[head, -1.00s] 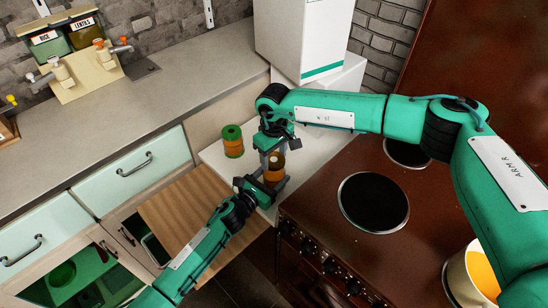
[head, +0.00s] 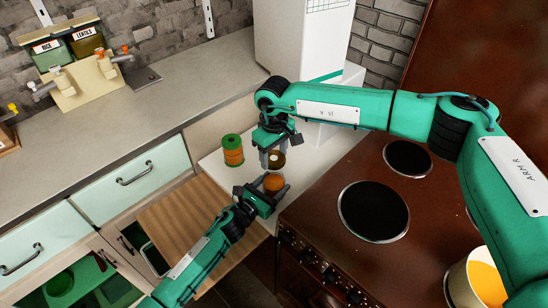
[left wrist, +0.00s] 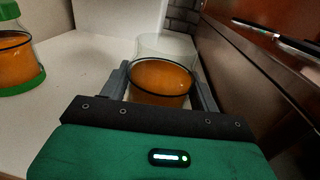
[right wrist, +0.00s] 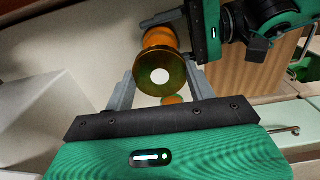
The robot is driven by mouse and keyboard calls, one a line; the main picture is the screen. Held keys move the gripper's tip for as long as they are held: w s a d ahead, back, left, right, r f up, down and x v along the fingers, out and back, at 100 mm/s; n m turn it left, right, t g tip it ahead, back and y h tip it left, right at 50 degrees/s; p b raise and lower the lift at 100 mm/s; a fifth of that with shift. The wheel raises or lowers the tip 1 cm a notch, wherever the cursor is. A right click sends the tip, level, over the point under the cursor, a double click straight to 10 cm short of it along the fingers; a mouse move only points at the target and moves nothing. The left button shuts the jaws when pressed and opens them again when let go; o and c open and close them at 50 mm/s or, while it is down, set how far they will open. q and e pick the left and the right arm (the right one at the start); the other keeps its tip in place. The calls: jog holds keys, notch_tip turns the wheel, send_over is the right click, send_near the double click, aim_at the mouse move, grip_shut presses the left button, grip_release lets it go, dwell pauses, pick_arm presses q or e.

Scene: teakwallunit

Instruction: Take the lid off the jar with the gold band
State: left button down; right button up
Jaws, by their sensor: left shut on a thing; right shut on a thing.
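The jar (head: 273,184) holds orange contents, and its clear glass top shows open in the left wrist view (left wrist: 163,46). My left gripper (head: 268,193) is shut around its sides. My right gripper (head: 275,151) is shut on the lid (head: 277,160), a dark gold disc with a white spot on top. The lid is apart from the jar in the head view. In the right wrist view the lid (right wrist: 155,88) sits between the fingers and partly hides the jar behind it. I cannot make out a gold band on the glass.
A second jar (head: 233,155) with green lid and base stands on the white counter left of my grippers. The brown stove (head: 330,205) is to the right, with an orange-filled pot (head: 462,285). A wooden board (head: 180,225) lies below left. A tall white box (head: 300,40) stands behind.

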pick_arm(q)
jog(key=shift+c, duration=1.3)
grip_release()
jog(key=shift+a, duration=0.1)
jog(key=b+v, duration=0.1)
jog(key=v, duration=1)
jog(key=shift+b, duration=0.4)
pick_arm(e)
jog(key=shift+f, duration=0.9)
pick_arm(q)
jog(key=shift+s+a, duration=0.3)
jog(key=shift+s, duration=0.1)
